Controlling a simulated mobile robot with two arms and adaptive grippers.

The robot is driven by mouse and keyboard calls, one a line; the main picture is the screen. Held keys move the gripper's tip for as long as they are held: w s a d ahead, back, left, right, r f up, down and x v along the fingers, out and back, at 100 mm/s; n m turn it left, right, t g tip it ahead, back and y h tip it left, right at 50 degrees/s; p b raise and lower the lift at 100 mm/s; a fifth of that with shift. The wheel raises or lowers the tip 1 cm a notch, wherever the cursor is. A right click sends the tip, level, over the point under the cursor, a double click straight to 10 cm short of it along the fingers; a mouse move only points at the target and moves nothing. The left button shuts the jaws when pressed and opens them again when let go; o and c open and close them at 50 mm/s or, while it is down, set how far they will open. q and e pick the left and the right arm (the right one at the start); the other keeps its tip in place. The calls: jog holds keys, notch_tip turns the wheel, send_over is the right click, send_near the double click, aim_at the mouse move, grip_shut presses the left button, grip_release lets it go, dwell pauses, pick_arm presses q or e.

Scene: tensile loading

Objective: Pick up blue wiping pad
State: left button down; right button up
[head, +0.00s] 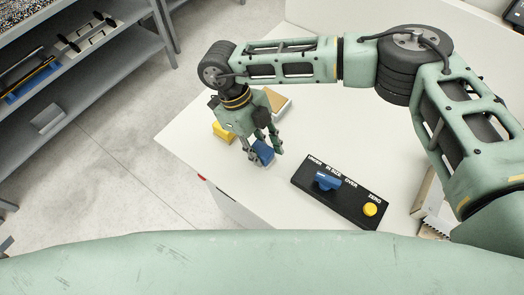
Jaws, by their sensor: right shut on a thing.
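The blue wiping pad (263,153) is at the left part of the white table. My right gripper (262,152) points down at it, with its fingers around the pad, and is shut on it. The fingers partly hide the pad. I cannot tell whether the pad touches the table or is slightly above it. My left gripper is not in the head view.
A yellow block (222,132) and a tan-topped block (275,100) are close to my right gripper. Grey shelves (95,70) stand left.

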aim_at(267, 152)
jog(key=c, duration=0.3)
jog(key=shift+r+b, duration=0.5)
jog(key=shift+r, duration=0.05)
notch_tip(267, 152, up, 3)
jog(key=shift+f+b, duration=0.1)
jog(key=shift+b, duration=0.9)
jog(key=shift+s+d+r+b, duration=0.7)
jog(key=shift+s+r, duration=0.5)
jog(key=shift+s, duration=0.65)
jog(key=shift+s+d+r+b, duration=0.65)
jog(key=shift+s+r, duration=0.5)
jog(key=shift+s, duration=0.65)
jog(key=shift+s+d+r+b, duration=0.65)
jog(key=shift+s+r, duration=0.55)
jog(key=shift+s, duration=0.65)
